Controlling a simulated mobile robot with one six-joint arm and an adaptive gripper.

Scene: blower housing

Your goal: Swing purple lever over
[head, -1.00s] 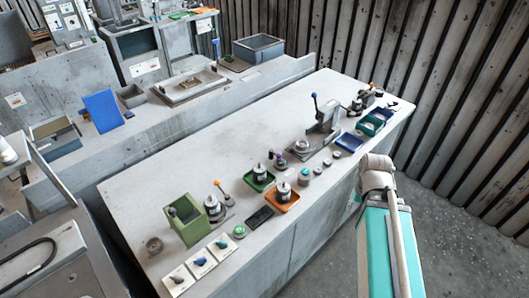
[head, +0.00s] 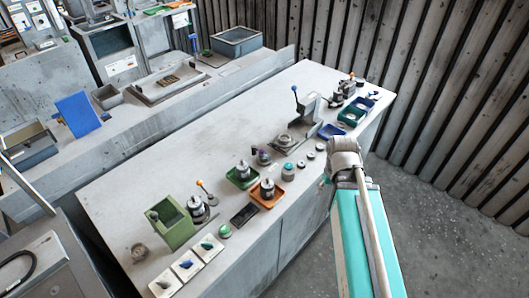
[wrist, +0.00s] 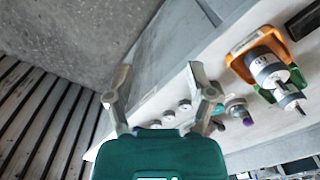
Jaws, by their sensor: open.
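The purple lever is a small dark fixture with a purple knob (head: 262,153). It stands on the long grey bench (head: 200,125), behind the orange tray and right of the green tray. A purple tip (wrist: 248,122) also shows in the wrist view, right of my right finger and partly crowded by a round metal part. My gripper (wrist: 158,80) is open and empty, its two fingers wide apart. It points past the bench's front edge, with floor beyond it, and is apart from the lever. In the head view my arm's wrist hides most of the gripper.
An orange tray (head: 267,198) and a green tray (head: 232,180) hold round canisters. A taller fixture with a blue-knobbed lever (head: 294,89) stands to the right. Several small round parts lie near the front edge. The bench's rear middle is clear.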

